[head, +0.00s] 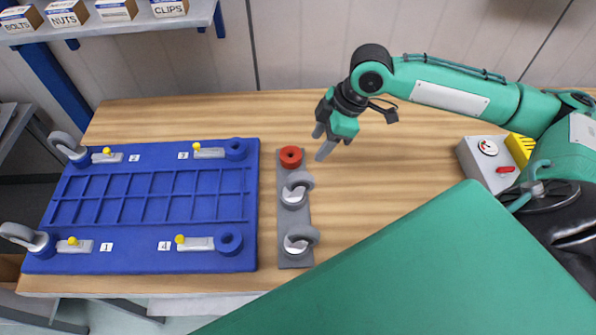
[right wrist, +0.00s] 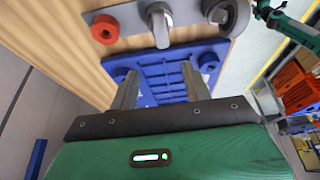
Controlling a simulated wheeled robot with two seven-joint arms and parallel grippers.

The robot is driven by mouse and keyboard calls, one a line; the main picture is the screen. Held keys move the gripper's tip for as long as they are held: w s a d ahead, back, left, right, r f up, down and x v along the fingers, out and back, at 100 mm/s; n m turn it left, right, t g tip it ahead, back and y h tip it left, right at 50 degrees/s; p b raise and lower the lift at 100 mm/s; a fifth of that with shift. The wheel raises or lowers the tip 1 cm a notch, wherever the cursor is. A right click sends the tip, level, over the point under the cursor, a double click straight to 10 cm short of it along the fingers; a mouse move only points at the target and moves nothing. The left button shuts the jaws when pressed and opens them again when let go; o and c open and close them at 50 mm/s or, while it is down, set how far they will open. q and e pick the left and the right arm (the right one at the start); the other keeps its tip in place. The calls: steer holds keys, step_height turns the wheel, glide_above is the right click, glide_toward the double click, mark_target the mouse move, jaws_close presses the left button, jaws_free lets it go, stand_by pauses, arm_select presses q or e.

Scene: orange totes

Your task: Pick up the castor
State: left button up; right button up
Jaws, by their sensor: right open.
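Two castors with grey wheels, a middle one (head: 297,188) and a near one (head: 300,238), stand in a grey rack (head: 295,262) on the wooden bench. The rack's far end has a red ring (head: 290,157) with no castor in it. My right gripper (head: 321,143) is open and empty, above the bench just right of the red ring. In the right wrist view its fingers (right wrist: 160,80) are apart, with the middle castor (right wrist: 157,20) and near castor (right wrist: 228,15) beyond them. A green arm with a dark end (right wrist: 264,10), probably my left, shows there; its jaws are too small to read.
A blue panel (head: 150,190) with a ribbed middle and yellow-knobbed latches lies left of the rack. Castors sit at its left corners; its right corner sockets are empty. A grey control box (head: 484,160) stands at right. The bench between rack and box is clear.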

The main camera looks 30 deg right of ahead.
steer(key=p, duration=0.2)
glide_above(297, 175)
steer(key=d, duration=0.2)
steer(key=f, duration=0.7)
steer(key=shift+s, duration=0.4)
steer(key=shift+w+f, duration=0.1)
steer(key=shift+f, duration=0.15)
steer(key=shift+s+a+p+x, duration=0.1)
steer(key=shift+p+x, duration=0.3)
steer(key=shift+x, duration=0.2)
steer(key=shift+s+a+p+x, duration=0.1)
steer(key=shift+p+x, duration=0.3)
steer(key=shift+x, duration=1.4)
steer(key=shift+w+f, duration=0.1)
steer(key=shift+f, duration=0.1)
arm_select(q)
steer(key=r, duration=0.2)
steer(key=s+r, duration=0.1)
steer(key=r, duration=0.1)
steer(key=shift+s+a, duration=0.15)
steer(key=shift+a, duration=0.05)
arm_select(e)
steer(key=shift+c, duration=1.1)
arm_select(q)
steer(key=shift+a, duration=0.15)
arm_select(e)
jaws_close()
